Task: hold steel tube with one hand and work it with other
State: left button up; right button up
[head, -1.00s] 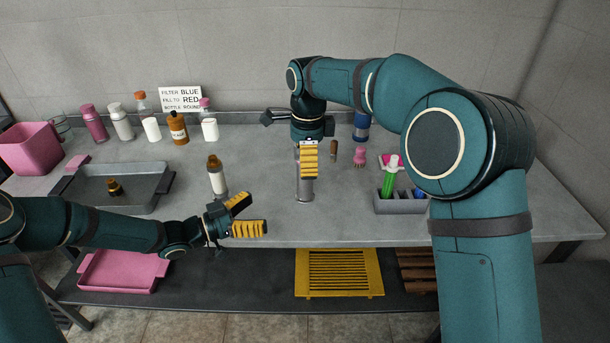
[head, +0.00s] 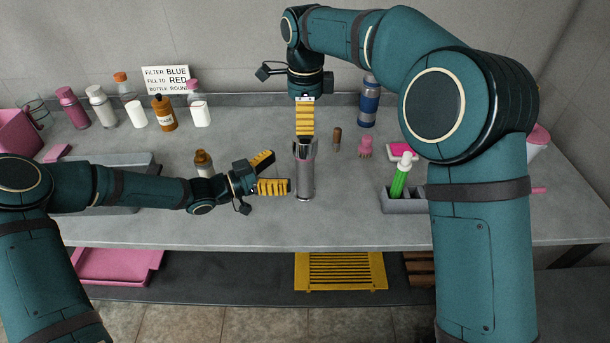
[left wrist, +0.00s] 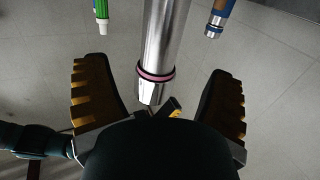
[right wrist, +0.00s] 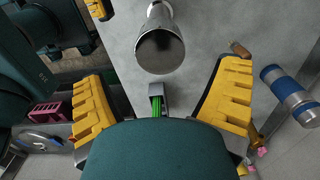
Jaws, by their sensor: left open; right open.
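The steel tube (head: 305,178) stands upright on the grey bench, with a wider collar at its top. My left gripper (head: 282,171) is open just left of it. In the left wrist view the tube (left wrist: 165,40), with a pink ring near one end, lies between the spread fingers, with clear gaps on both sides. My right gripper (head: 304,133) is open and points down just above the tube's top. In the right wrist view the tube's round mouth (right wrist: 160,50) faces the camera, ahead of and between the spread yellow fingers.
A grey holder (head: 403,205) with a green-bodied item (head: 400,178) stands to the right. A blue-banded cylinder (head: 368,104), a brown item (head: 337,138) and a pink item (head: 366,147) stand behind. A brown-capped bottle (head: 203,163) is behind my left gripper.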

aim_at(297, 165)
pick_arm(q)
jog(key=x, duration=0.7)
grip_shut()
dwell(0.6)
pick_arm(e)
jog(key=shift+f, duration=4)
